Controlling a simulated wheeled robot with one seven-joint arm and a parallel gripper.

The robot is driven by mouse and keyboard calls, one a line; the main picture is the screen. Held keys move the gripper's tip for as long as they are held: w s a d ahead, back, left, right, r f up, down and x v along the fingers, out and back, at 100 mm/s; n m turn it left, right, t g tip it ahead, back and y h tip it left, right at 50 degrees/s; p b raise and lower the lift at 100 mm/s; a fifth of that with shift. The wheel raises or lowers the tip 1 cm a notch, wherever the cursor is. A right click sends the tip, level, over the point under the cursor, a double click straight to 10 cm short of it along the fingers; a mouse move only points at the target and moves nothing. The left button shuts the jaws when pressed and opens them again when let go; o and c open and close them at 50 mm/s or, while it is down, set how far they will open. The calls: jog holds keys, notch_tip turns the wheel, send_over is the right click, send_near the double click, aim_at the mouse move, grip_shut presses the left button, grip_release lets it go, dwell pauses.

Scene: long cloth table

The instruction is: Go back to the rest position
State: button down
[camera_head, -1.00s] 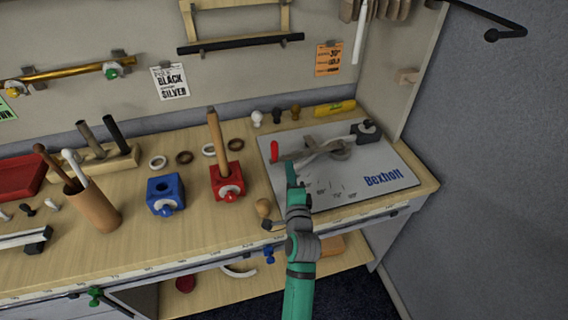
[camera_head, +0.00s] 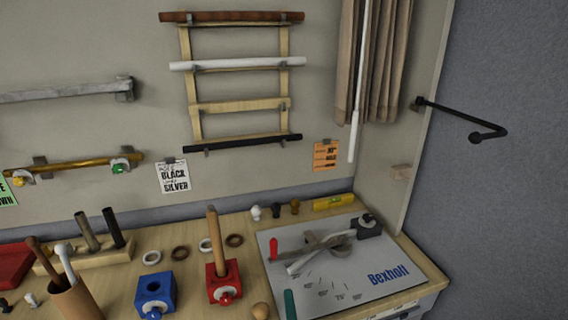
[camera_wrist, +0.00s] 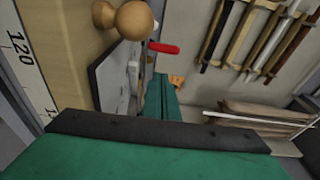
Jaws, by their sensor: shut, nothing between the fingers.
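My gripper is at the bottom edge of the head view, where only a teal tip (camera_head: 290,304) shows by the near left corner of the grey Bexholt board (camera_head: 350,290). In the wrist view, teal gripper parts (camera_wrist: 162,98) show with nothing held. The gripper is shut and empty. The rest of my arm is out of the head view. A round wooden knob (camera_head: 261,311) stands just left of the tip. It looks large and close in the wrist view (camera_wrist: 133,20).
The red block with a wooden rod (camera_head: 222,285) and the blue block (camera_head: 155,292) stand left of my gripper. A red-handled tool (camera_head: 273,248) lies on the board. A wall rack (camera_head: 240,105) hangs behind. A black bracket (camera_head: 450,112) juts out at the right.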

jog(key=s+f+n+g+h, duration=0.1)
jog(key=s+f+n, duration=0.3)
jog(key=s+f, duration=0.45)
jog(key=s+a+n+g, duration=0.1)
jog(key=s+n, duration=1.1)
jog(key=s, duration=1.8)
jog(key=shift+s+a+r+g+h, duration=0.15)
jog(key=shift+s+a+g+h, duration=0.15)
jog(key=shift+s+h, duration=0.1)
